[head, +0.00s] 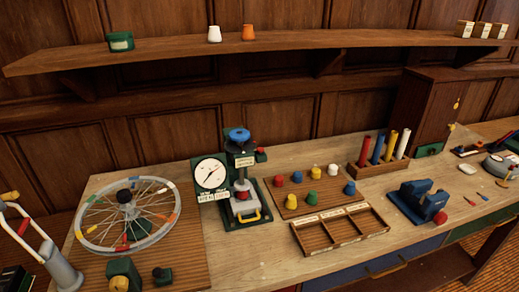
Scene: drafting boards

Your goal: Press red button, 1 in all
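A small red button-like knob (261,150) sits on a green box at the upper right side of the green press-like machine (242,185). Its small size keeps me from telling whether it is pressed. The machine has a blue top wheel and a white dial gauge (210,174) to its left. Another red part (241,194) shows low in the middle of the machine. Neither of my grippers shows in the head view, and nothing is seen touching the red knob.
A spoked wheel (88,238) lies left of the machine. To the right are a board of coloured pegs (310,207), an empty compartment tray (306,240), a rack of coloured rods (362,171) and a blue punch-like tool (420,200). A shelf (280,45) runs above the bench.

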